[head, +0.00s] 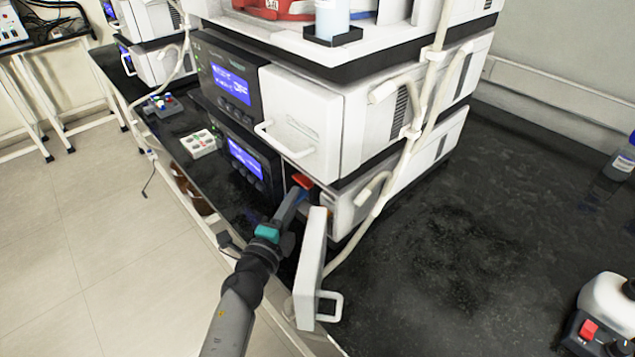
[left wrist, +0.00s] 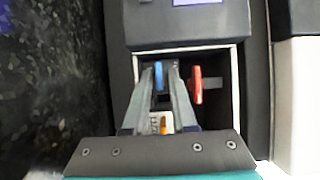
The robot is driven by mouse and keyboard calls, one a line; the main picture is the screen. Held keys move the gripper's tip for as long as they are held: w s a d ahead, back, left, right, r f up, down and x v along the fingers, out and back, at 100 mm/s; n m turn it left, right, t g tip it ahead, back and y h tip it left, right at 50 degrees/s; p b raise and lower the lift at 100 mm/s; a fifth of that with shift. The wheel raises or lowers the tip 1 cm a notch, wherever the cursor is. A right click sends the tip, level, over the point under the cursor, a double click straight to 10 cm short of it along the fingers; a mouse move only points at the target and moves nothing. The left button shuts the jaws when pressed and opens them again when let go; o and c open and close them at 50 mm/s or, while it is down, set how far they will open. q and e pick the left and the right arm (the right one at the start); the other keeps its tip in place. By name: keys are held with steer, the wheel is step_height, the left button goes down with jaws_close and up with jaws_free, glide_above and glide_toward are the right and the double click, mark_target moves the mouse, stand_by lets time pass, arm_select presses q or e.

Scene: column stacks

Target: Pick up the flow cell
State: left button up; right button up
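My left gripper (head: 297,197) reaches into the open bay of the lower instrument (head: 330,185). In the left wrist view its two fingers (left wrist: 159,75) lie on either side of a blue handle-like part (left wrist: 158,76), with little gap; whether they press on it I cannot tell. A red handle-like part (left wrist: 197,86) stands just right of the fingers, and it also shows in the head view (head: 302,181). A small orange piece (left wrist: 164,124) lies lower, between the fingers. No label shows which part is the flow cell. My right gripper is in neither view.
The bay's white door (head: 311,262) hangs open beside my left arm, close to it. Tubing (head: 376,215) runs down the right side of the stack. The black bench (head: 440,270) is clear to the right; a bottle (head: 622,160) and a small device (head: 605,310) stand at its right.

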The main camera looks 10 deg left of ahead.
arm_select(q)
jaws_close()
stand_by(1.4)
